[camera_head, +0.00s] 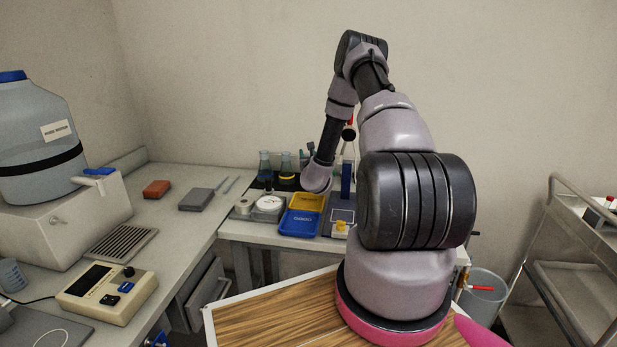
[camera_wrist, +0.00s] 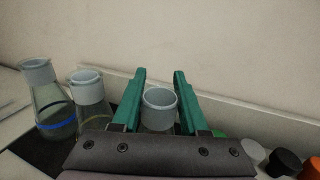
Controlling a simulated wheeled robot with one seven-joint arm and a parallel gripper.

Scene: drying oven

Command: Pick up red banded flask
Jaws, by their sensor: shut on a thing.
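In the wrist view, my gripper (camera_wrist: 159,92) has its two green fingers on either side of the grey-rimmed neck of a flask (camera_wrist: 158,98) and is shut on it. The flask looks upright; its body and any coloured band are hidden behind the gripper's dark body. A blue-banded flask (camera_wrist: 50,98) and a yellow-banded flask (camera_wrist: 90,95) stand to its left. In the head view, these two flasks show at the back of the bench, the blue-banded one (camera_head: 265,163) left of the yellow-banded one (camera_head: 286,168). My arm mostly hides the gripper and held flask there.
A yellow tray (camera_head: 309,201) and a blue tray (camera_head: 299,223) lie in front of the flasks. A white round dish (camera_head: 269,202) is beside them. A wall rises close behind. Black (camera_wrist: 284,161) and orange (camera_wrist: 311,167) caps lie right of my gripper.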

